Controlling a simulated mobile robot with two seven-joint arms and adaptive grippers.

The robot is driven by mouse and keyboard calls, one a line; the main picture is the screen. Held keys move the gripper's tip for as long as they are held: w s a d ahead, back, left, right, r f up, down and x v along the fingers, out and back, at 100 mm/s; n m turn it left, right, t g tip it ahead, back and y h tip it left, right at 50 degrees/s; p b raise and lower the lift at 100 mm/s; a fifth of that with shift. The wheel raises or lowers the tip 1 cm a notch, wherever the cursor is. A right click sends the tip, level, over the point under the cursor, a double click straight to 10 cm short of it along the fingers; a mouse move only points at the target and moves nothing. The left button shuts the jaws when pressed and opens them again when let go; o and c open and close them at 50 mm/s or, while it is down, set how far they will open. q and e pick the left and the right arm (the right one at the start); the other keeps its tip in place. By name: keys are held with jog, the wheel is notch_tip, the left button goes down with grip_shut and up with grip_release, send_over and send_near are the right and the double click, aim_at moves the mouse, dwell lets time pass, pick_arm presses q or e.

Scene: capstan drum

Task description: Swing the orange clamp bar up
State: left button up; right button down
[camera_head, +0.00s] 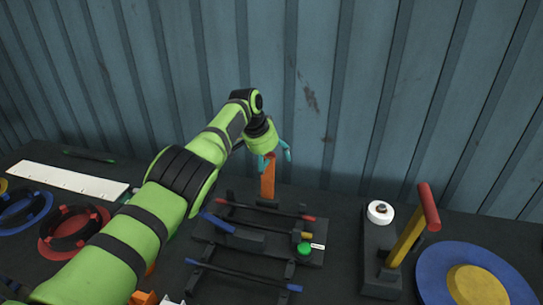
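The orange clamp bar (268,182) stands nearly upright at the back of a dark fixture (235,236) in the middle of the bench. My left arm reaches in from the lower left, and my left gripper (275,156) is at the top end of the bar. Its teal fingers are spread apart, one to the left of the bar's tip and one to the right. Whether either finger touches the bar is unclear. The gripper's palm and the bar's top are partly hidden by the wrist. My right gripper is not in view.
The fixture carries dark rods with red, yellow and blue ends and a green button (304,249). To the right stand a yellow lever with a red handle (429,207) and a blue disc (440,290). A white ruler (70,182) lies at left. A corrugated wall (330,70) closes the back.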

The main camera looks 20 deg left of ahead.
pick_arm(q)
jog(key=shift+a+r, duration=0.35)
jog(key=shift+r, duration=0.55)
jog(key=shift+s+a+r, duration=0.1)
jog(key=shift+s+r, duration=0.05)
jog(key=shift+s, duration=0.05)
jog(key=shift+w, duration=0.25)
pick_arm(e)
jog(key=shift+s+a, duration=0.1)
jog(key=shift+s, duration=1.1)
pick_arm(q)
jog(key=shift+s+a, duration=0.1)
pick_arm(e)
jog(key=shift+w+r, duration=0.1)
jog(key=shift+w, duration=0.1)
pick_arm(q)
jog(key=shift+v, duration=0.8)
jog(key=v, duration=0.9)
jog(key=shift+s+r, duration=0.3)
jog(key=shift+s, duration=0.2)
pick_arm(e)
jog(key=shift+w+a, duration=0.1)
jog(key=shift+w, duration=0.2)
